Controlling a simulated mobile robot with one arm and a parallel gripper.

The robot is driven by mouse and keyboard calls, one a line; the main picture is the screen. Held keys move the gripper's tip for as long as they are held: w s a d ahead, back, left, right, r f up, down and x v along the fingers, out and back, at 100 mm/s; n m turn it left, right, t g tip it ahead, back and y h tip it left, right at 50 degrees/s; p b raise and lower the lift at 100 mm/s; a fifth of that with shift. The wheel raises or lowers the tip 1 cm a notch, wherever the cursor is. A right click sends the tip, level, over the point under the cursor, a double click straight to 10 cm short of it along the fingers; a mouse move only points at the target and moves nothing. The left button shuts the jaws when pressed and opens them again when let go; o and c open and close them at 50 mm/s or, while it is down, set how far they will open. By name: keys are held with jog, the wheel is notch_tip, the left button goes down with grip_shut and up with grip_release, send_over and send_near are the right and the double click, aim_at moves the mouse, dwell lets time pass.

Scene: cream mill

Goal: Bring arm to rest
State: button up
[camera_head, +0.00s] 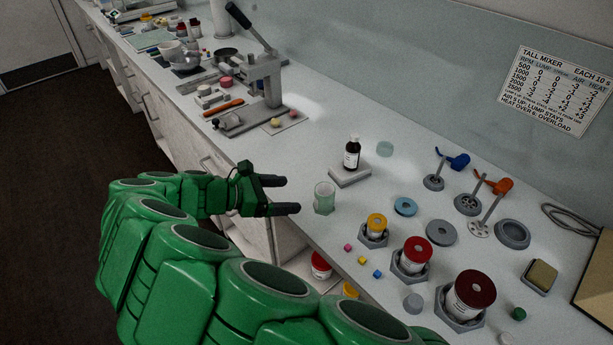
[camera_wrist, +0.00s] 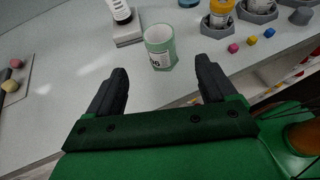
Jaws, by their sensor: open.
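My green arm reaches across the head view from the lower middle to the counter's front edge. My gripper (camera_head: 285,195) has dark fingers spread apart with nothing between them. In the wrist view my gripper (camera_wrist: 157,92) is also open and empty, its fingers pointing toward a pale green beaker (camera_wrist: 160,47). The beaker (camera_head: 324,198) stands upright on the counter just beyond the fingertips, apart from them.
A dark bottle (camera_head: 352,152) stands on a grey block. Jars (camera_head: 416,255) in hexagonal holders and small coloured cubes (camera_head: 362,260) lie to the right. A lever press (camera_head: 262,80) stands farther back left. Dark floor (camera_head: 60,150) is open at left.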

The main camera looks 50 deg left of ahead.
jog(key=w+d+r+m+g+h, duration=0.2)
jog(key=w+d+r+m, duration=0.25)
jog(key=w+d, duration=0.35)
jog(key=w+d+r+m+g+h, duration=0.1)
jog(key=w+d+r+m+g, duration=0.3)
jog(key=w+d, duration=0.45)
jog(key=w+d+r+m+g, duration=0.25)
jog(key=d+m, duration=0.25)
jog(key=d, duration=0.5)
jog(key=w+d+r+m+g, duration=0.2)
jog(key=w+d+m, duration=0.15)
jog(key=d, duration=0.55)
jog(key=s+d+r+m+g+y, duration=0.1)
jog(key=s+d+m+y, duration=0.25)
jog(key=d, duration=0.35)
jog(key=s+d+m+g+y, duration=0.1)
jog(key=s+d+m+y, duration=0.1)
jog(key=s+d+m, duration=0.4)
jog(key=s+d+f+m+g+y, duration=0.1)
jog(key=s+d+f+m, duration=0.1)
jog(key=s+d, duration=0.4)
jog(key=s+d+f+m+g, duration=0.1)
jog(key=s+d, duration=0.4)
jog(key=s, duration=0.6)
jog(key=f+m, duration=0.1)
jog(key=m, duration=0.1)
jog(key=shift+d+m+y, duration=0.35)
jog(key=shift+d, duration=0.05)
